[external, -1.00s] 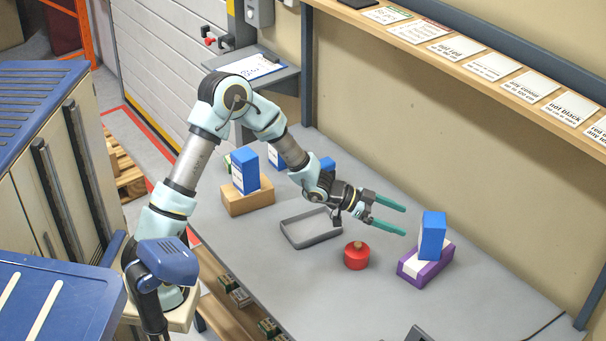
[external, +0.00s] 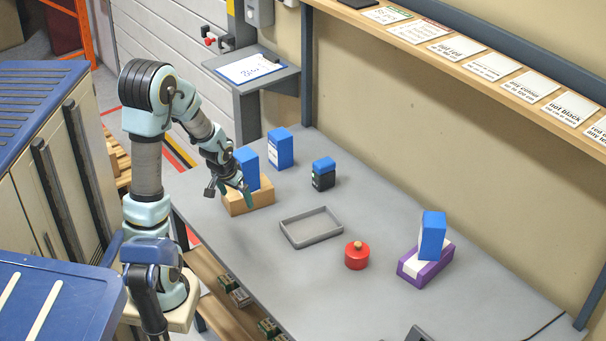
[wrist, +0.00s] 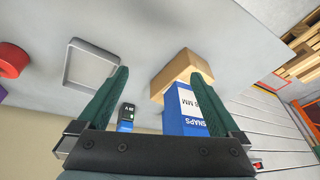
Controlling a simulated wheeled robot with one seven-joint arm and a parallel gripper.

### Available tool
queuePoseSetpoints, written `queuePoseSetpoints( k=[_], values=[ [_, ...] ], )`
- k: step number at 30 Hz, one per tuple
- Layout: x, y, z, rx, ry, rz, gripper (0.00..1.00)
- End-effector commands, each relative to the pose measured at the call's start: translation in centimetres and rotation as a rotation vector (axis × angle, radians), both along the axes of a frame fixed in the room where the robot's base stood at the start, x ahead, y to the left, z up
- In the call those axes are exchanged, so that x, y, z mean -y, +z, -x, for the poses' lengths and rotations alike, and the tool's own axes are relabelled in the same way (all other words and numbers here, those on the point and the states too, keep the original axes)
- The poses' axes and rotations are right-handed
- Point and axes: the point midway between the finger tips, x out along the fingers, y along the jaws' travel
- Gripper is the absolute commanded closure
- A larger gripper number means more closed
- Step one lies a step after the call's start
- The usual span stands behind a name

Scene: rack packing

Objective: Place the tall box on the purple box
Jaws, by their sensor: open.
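A tall blue box (external: 432,236) stands on the purple box (external: 425,270), which has a white band, at the right of the table. Another tall blue box (external: 248,168) stands on a brown box (external: 261,196) at the table's left. A third tall blue box (external: 280,148) stands on the table behind it. My gripper (external: 229,194) is open and empty, beside the brown box and its blue box. In the wrist view, the brown box (wrist: 178,76) and a blue box with a white label (wrist: 184,121) show partly behind one green finger.
A grey tray (external: 311,240) lies mid-table, with a red lidded pot (external: 357,256) to its right. A small dark box with a blue top (external: 323,174) stands behind the tray. A shelf with cards (external: 455,48) runs along the back wall. The front of the table is mostly clear.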

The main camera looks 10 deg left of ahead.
Motion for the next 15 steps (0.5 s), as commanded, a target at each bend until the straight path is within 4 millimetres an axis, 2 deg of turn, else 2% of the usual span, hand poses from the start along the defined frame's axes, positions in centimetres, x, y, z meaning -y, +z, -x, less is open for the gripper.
queuePoseSetpoints(
  k=[1, 3, 6, 9, 15],
  values=[
    [-2.6, 0.4, 2.0, -0.048, 0.093, -0.006, 0.0],
    [-4.9, 0.6, 4.6, -0.119, 0.198, -0.001, 0.0],
    [-6.5, 0.8, 7.1, -0.185, 0.292, 0.014, 0.0],
    [-6.9, 0.8, 8.1, -0.214, 0.325, 0.022, 0.0],
    [-6.9, 0.8, 8.1, -0.215, 0.325, 0.021, 0.0]
  ],
)
